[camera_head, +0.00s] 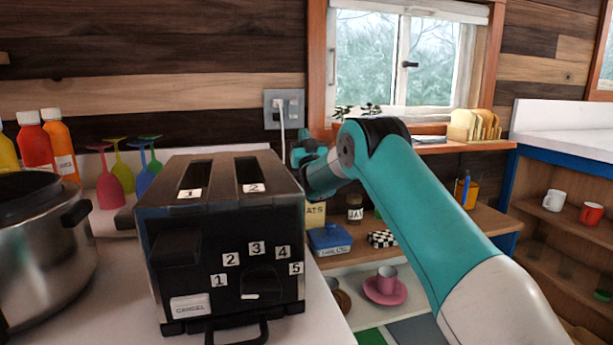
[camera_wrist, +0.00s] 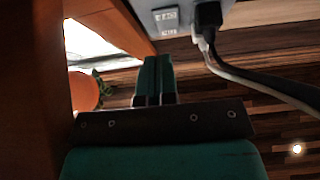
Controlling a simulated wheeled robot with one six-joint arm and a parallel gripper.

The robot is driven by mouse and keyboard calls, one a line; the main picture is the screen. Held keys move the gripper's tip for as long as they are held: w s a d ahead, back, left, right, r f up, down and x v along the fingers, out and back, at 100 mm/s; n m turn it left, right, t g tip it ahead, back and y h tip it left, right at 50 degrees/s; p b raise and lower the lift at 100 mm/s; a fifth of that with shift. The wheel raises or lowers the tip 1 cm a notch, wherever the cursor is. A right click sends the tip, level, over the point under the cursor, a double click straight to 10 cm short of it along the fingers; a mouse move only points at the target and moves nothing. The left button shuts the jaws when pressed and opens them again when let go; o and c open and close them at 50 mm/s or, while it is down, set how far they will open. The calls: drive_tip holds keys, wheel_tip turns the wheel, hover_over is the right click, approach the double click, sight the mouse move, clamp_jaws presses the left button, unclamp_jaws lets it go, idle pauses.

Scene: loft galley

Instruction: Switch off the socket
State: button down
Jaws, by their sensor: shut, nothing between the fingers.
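The grey wall socket (camera_head: 284,101) is on the wood wall behind the toaster, left of the window. A cable hangs from its left half. In the wrist view the socket (camera_wrist: 150,8) is at the top edge, partly cut off, with a small marked panel, seemingly the switch (camera_wrist: 166,19), and a dark plug (camera_wrist: 208,17) beside it. I cannot read the switch's position. My gripper (camera_head: 304,140) is just below and right of the socket in the head view. In the wrist view its teal fingers (camera_wrist: 154,62) are together and empty, pointing toward the socket, with a visible gap.
A black toaster (camera_head: 225,235) with numbered labels stands on the white counter in front of the socket. A pot (camera_head: 40,250), bottles and colored glasses are at left. The window sill (camera_head: 430,146) and shelves with mugs and boxes are at right. The cable (camera_wrist: 255,85) runs beside my fingers.

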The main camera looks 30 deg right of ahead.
drive_tip(key=s+a+f+b, duration=0.1)
drive_tip(key=s+f+b, duration=0.3)
drive_tip(key=b, duration=0.5)
drive_tip(key=shift+f+b, duration=0.35)
drive_tip(key=shift+f, duration=0.35)
